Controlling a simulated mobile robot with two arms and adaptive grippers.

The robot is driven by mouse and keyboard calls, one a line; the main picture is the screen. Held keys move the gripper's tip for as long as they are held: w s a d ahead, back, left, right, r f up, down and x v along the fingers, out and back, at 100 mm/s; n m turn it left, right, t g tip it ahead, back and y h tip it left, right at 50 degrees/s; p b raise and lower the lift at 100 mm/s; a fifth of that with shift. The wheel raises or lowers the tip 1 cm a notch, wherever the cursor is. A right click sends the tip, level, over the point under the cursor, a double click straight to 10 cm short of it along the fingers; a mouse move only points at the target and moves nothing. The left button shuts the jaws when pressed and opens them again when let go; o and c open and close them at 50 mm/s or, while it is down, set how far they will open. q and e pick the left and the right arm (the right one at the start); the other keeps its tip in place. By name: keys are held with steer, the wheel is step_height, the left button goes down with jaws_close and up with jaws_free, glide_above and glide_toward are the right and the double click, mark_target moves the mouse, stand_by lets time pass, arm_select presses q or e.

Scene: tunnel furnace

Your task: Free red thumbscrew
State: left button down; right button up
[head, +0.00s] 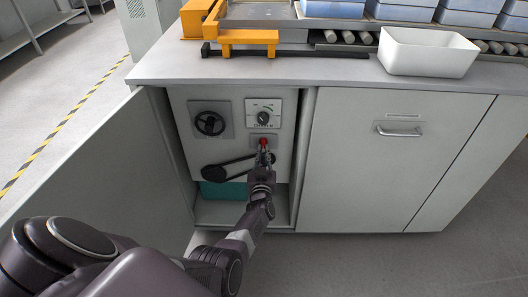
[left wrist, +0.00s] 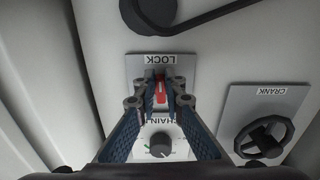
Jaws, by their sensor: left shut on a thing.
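The red thumbscrew (head: 263,142) sits on a small plate inside the open cabinet. In the left wrist view, the red thumbscrew (left wrist: 160,92) is between my fingertips, on the plate marked LOCK (left wrist: 135,68). My left gripper (head: 264,149) reaches into the cabinet and is shut on the thumbscrew; it also shows in the left wrist view (left wrist: 160,102). The fingers partly hide the thumbscrew's sides. My right gripper is not in view.
A dial plate (head: 263,112) is just above the lock. The crank handwheel (head: 210,123) is to its left. A dark belt guard or lever (head: 228,167) lies below. The cabinet door (head: 100,185) stands open at left. A white bin (head: 425,55) is on the counter.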

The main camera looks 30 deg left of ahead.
arm_select(q)
steer(key=shift+s+f, duration=0.1)
steer(key=shift+f, duration=0.05)
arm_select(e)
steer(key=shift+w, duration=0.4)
arm_select(q)
steer(key=c, duration=2)
jaws_free()
steer(key=shift+v, duration=3.75)
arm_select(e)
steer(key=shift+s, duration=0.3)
